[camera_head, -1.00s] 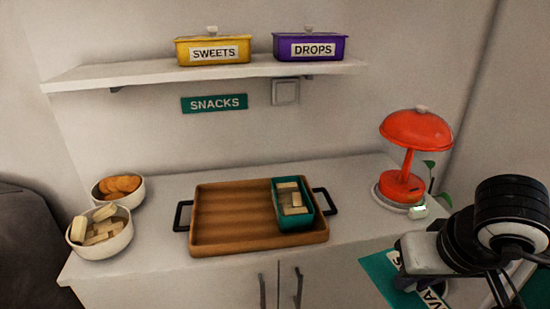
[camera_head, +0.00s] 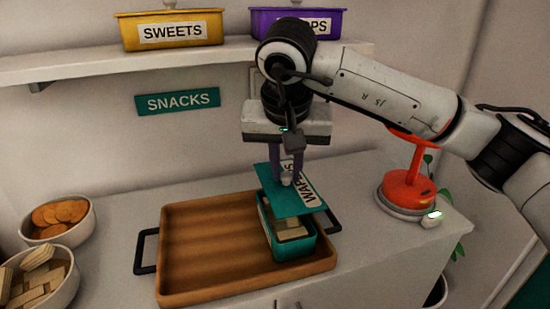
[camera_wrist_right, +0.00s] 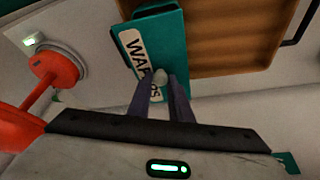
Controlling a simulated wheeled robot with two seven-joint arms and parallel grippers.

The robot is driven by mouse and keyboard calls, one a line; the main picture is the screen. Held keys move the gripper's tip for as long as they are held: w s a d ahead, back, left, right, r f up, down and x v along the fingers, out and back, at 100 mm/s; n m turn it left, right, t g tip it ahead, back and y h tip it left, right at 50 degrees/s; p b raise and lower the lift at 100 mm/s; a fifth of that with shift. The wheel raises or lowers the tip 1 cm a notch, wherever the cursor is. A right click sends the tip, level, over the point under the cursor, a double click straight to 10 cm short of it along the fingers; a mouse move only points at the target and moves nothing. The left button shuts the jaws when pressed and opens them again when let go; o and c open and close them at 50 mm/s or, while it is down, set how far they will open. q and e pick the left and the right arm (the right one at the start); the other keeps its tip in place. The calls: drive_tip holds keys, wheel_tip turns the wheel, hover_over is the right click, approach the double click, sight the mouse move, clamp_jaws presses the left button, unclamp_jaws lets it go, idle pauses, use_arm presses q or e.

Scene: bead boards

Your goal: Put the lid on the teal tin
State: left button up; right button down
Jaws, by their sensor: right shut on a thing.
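The teal tin (camera_head: 290,244) stands at the right end of the wooden tray with pale wafers (camera_head: 291,232) inside. My right gripper (camera_head: 287,178) is shut on the knob of the teal lid (camera_head: 275,202). The lid hangs tilted above the tin, covering part of its opening. It has a white label with partly hidden letters. In the right wrist view my gripper (camera_wrist_right: 161,88) holds the pale knob, and the lid (camera_wrist_right: 170,48) hides most of the tin. I cannot tell whether the lid touches the tin's rim. My left gripper is not in view.
The wooden tray (camera_head: 205,247) has black handles and a bare left part. Bowls of cookies (camera_head: 60,215) and wafers (camera_head: 40,279) stand at the left. A red lamp (camera_head: 408,190) stands at the right, partly behind my arm. A yellow SWEETS tin (camera_head: 172,31) and purple tin (camera_head: 330,24) are on the shelf.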

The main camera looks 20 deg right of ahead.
sight(284, 187)
drive_tip(key=shift+w+a+r, duration=0.1)
drive_tip(key=shift+w+r, duration=0.1)
drive_tip(key=shift+w, duration=0.25)
drive_tip(key=shift+s+f+b, duration=0.2)
drive_tip(key=shift+f+b, duration=0.2)
drive_tip(key=shift+b, duration=0.1)
drive_tip(key=shift+f, duration=0.35)
drive_tip(key=shift+f+b, duration=0.85)
drive_tip(key=shift+b, duration=0.15)
drive_tip(key=shift+f+b, duration=0.3)
drive_tip(key=shift+f, duration=0.1)
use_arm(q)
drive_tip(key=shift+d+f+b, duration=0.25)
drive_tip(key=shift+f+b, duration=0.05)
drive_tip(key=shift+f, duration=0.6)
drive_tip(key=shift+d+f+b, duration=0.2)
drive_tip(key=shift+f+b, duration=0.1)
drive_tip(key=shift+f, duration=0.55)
use_arm(e)
drive_tip(key=shift+f, duration=1.05)
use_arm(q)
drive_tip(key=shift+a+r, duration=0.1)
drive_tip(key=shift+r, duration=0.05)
